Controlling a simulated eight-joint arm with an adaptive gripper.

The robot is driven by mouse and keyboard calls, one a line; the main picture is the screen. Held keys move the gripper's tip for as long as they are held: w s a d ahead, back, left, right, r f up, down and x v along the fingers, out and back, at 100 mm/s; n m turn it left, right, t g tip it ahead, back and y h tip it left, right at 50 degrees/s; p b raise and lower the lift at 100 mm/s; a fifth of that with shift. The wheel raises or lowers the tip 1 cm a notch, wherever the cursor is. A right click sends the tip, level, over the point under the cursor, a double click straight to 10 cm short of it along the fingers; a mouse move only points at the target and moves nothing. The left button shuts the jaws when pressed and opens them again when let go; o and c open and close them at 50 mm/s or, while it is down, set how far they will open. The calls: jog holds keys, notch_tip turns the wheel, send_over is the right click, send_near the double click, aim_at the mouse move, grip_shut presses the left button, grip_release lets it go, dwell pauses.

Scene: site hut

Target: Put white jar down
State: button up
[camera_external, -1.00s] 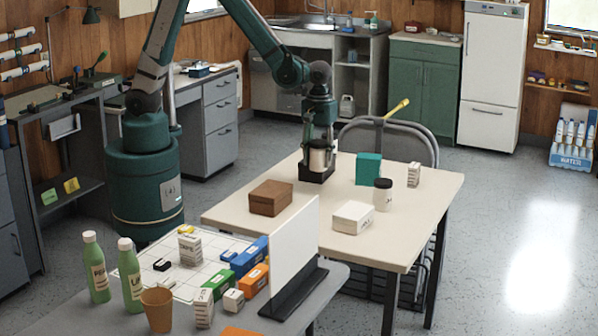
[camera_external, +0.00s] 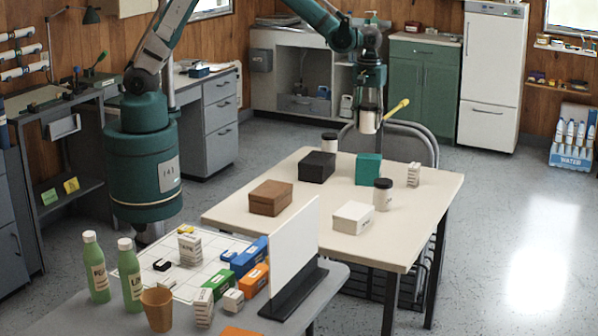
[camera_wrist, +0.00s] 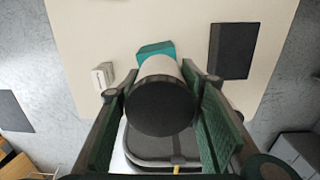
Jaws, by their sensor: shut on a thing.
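My gripper (camera_external: 369,108) is shut on a white jar (camera_external: 367,123) with a dark lid. It holds the jar upright above the far side of the cream table (camera_external: 330,220), near the teal box. In the wrist view the held jar's dark lid (camera_wrist: 162,106) sits between the two green fingers. A similar white jar with a dark lid (camera_external: 329,142) shows behind the black box, its lower part hidden. Another such jar (camera_external: 382,195) stands on the table's right half.
On the table are a black box (camera_external: 317,167), teal box (camera_external: 368,169), brown box (camera_external: 270,198), white box (camera_external: 352,217) and small printed carton (camera_external: 413,174). A chair (camera_external: 425,150) stands behind. The table's middle is clear.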

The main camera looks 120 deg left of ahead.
jog(key=shift+w+a+r, duration=0.3)
jog(key=shift+a+r, duration=0.05)
jog(key=shift+a, duration=0.3)
jog(key=shift+f, duration=0.15)
send_over(369, 156)
jog(key=shift+f, duration=3)
jog(key=shift+f, duration=1.85)
jog(key=shift+f, duration=0.2)
jog(key=o, duration=1)
jog(key=shift+r, duration=0.15)
